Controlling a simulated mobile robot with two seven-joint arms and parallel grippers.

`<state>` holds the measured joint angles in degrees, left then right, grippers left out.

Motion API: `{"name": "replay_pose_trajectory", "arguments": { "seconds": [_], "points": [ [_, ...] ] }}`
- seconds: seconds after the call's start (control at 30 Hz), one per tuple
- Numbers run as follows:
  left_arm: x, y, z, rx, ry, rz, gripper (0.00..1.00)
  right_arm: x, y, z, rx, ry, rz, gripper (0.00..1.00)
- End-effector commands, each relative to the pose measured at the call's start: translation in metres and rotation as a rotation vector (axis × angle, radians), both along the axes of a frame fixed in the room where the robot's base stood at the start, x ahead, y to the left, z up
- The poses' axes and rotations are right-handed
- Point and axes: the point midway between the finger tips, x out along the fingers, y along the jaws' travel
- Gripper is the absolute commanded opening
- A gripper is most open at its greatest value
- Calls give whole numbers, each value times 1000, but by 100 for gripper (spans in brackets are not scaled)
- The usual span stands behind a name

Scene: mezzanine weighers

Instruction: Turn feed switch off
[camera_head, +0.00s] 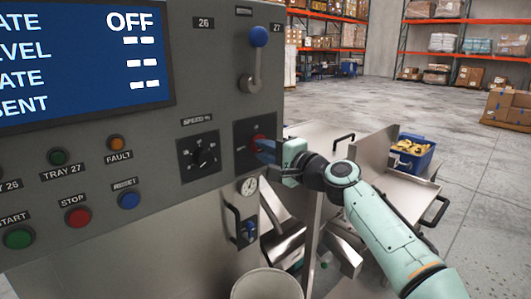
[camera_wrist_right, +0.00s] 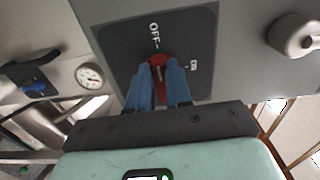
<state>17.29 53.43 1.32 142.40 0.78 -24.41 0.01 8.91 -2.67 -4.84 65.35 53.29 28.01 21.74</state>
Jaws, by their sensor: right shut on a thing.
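The feed switch is a red knob (camera_head: 256,143) on a dark square plate (camera_head: 243,133) at the right end of the grey control panel. My right gripper (camera_head: 268,149) reaches it from the right, its blue fingers shut on the knob. In the right wrist view, the red knob (camera_wrist_right: 158,62) sits between the two fingers (camera_wrist_right: 158,82). The OFF label is above it and a second, small label is to its right. The knob's grip appears to lie toward OFF, though the fingers hide part of it. The screen (camera_head: 85,62) reads OFF at its top line. My left gripper is out of view.
A black speed dial (camera_head: 199,156) is left of the switch, and a blue-knobbed lever (camera_head: 258,38) is above it. Start (camera_head: 18,238), stop (camera_head: 78,216) and reset (camera_head: 129,199) buttons are lower left. A round gauge (camera_head: 249,186) and metal trays are below. Open floor lies behind.

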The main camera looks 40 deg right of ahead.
Motion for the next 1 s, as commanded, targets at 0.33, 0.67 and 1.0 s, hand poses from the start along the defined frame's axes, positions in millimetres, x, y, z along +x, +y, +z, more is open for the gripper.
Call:
{"name": "replay_pose_trajectory", "arguments": {
  "seconds": [0.33, 0.67, 1.0],
  "points": [
    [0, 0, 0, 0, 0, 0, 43, 0, -1, 0, -7, -1, -2, 22],
    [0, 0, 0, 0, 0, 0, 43, 0, 0, 0, -5, 0, -1, 45],
    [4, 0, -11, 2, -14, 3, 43, -43, -4, 0, -6, -3, -2, 45]
  ]
}}
